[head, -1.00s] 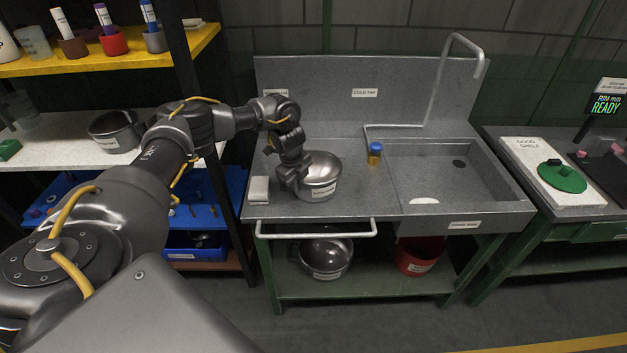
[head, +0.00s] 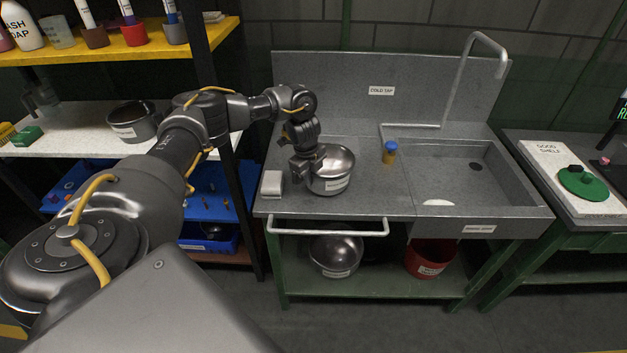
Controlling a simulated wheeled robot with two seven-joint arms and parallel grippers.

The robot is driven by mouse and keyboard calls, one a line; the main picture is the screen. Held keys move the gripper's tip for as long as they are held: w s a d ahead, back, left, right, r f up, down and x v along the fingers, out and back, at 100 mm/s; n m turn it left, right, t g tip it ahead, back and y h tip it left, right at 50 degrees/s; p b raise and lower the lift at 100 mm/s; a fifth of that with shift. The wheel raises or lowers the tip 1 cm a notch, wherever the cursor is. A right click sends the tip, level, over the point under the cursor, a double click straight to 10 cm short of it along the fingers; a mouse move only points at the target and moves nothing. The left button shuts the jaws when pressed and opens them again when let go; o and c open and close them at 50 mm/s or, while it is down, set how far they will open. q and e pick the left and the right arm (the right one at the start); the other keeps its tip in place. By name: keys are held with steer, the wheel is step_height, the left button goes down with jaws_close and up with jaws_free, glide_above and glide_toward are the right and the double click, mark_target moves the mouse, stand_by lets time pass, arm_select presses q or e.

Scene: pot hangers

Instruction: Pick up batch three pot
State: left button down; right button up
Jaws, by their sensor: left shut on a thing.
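A steel pot (head: 334,171) with a white label stands upright on the left part of the grey sink counter, in the head view. The label is too small to read, so I cannot tell its batch. My left gripper (head: 308,174) is shut on this pot at its left side; its fingertips are partly hidden. A second steel pot (head: 335,256) is on the green shelf under the counter. A third pot (head: 133,121) is on the white shelf at the left. Their labels are also unreadable. My right gripper is not in view.
A white block (head: 272,184) lies just left of the held pot. A rail (head: 330,229) runs along the counter front. A dark rack post (head: 226,150) stands behind my left arm.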

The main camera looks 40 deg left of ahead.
arm_select(q)
steer(key=s+a+r, duration=0.2)
steer(key=s+r, duration=0.4)
steer(key=s+a+r, duration=0.3)
steer(key=s+r, duration=0.3)
steer(key=shift+s+a, duration=0.35)
steer(key=shift+s, duration=0.05)
